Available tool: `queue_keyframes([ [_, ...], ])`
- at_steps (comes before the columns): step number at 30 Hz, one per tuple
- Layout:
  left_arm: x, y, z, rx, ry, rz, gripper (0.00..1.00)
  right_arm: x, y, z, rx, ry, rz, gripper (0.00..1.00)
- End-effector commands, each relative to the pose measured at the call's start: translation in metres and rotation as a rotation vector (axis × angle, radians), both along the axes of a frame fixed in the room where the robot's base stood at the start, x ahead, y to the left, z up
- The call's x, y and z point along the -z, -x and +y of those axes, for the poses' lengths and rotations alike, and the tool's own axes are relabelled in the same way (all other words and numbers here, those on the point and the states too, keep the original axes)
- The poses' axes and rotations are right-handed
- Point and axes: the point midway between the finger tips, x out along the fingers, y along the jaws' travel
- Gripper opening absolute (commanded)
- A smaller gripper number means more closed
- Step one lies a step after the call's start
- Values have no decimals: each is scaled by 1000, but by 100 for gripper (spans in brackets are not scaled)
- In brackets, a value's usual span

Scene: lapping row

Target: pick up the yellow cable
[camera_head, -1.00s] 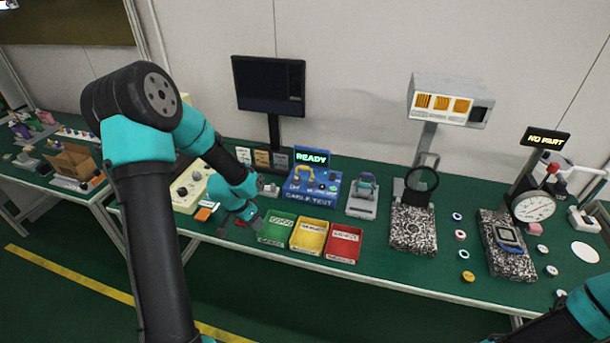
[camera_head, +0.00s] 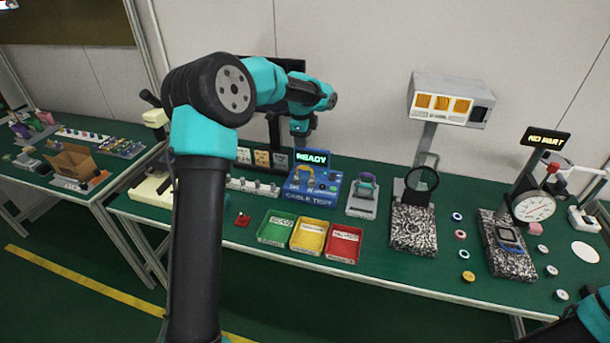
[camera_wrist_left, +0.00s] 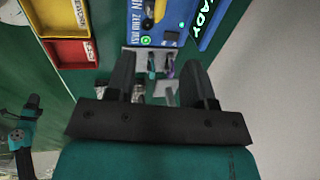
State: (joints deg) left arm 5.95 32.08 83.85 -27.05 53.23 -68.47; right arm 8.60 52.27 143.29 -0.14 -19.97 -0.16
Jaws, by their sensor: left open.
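The yellow cable (camera_head: 305,171) is a small arch on the blue cable tester (camera_head: 316,200), whose screen reads READY. Part of the cable also shows at the top edge of the left wrist view (camera_wrist_left: 159,9). My left gripper (camera_head: 301,137) is raised above the back of the bench, by the dark monitor, apart from the cable. In the left wrist view its jaws (camera_wrist_left: 160,78) are open, with a grey rack and small teal and purple pieces seen between the fingers. No held object shows. My right gripper is out of view.
Green (camera_head: 276,229), yellow (camera_head: 308,237) and red (camera_head: 343,244) trays line the bench front. A grey stand (camera_head: 362,205) with a teal-purple cable is right of the tester. A magnifier and dial gauge (camera_head: 533,208) stand further right. My left arm hides part of the bench's left side.

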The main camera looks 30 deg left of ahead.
Motion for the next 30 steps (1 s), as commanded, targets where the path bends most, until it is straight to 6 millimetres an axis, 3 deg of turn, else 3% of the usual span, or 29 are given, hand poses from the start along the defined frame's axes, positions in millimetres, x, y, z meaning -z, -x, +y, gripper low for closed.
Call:
queue_keyframes([
  [8, 16, -3, 1, -2, 2, 2, 48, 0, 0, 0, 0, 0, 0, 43],
  [24, 105, -19, 6, -3, 2, 2, 48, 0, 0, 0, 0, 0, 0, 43],
  [30, 120, -22, 7, -3, 2, 0, 48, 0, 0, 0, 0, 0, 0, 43],
])
